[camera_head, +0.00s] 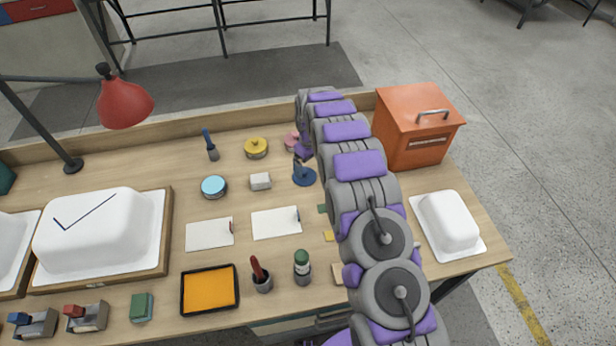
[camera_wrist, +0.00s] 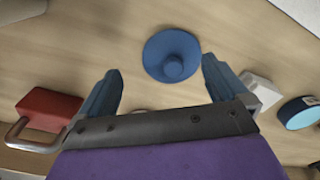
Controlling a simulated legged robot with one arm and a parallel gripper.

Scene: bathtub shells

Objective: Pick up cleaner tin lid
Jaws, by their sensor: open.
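A round blue lid (camera_head: 304,177) with a knob on top lies flat on the wooden bench, left of my arm. In the wrist view the lid (camera_wrist: 172,52) sits ahead of my gripper (camera_wrist: 160,66), roughly between its two blue-grey fingertips. My gripper (camera_head: 299,160) is open and empty, just behind the lid in the head view. I cannot tell its exact height over the lid. A round tin with a light blue top (camera_head: 214,187) stands to the left; it shows at the right edge of the wrist view (camera_wrist: 301,113).
A small white block (camera_head: 260,181) is left of the lid. Yellow (camera_head: 256,148) and pink (camera_head: 291,140) knobbed lids are behind; my arm partly hides the pink one. White cards (camera_head: 276,222) lie in front. An orange box (camera_head: 412,138) stands at right.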

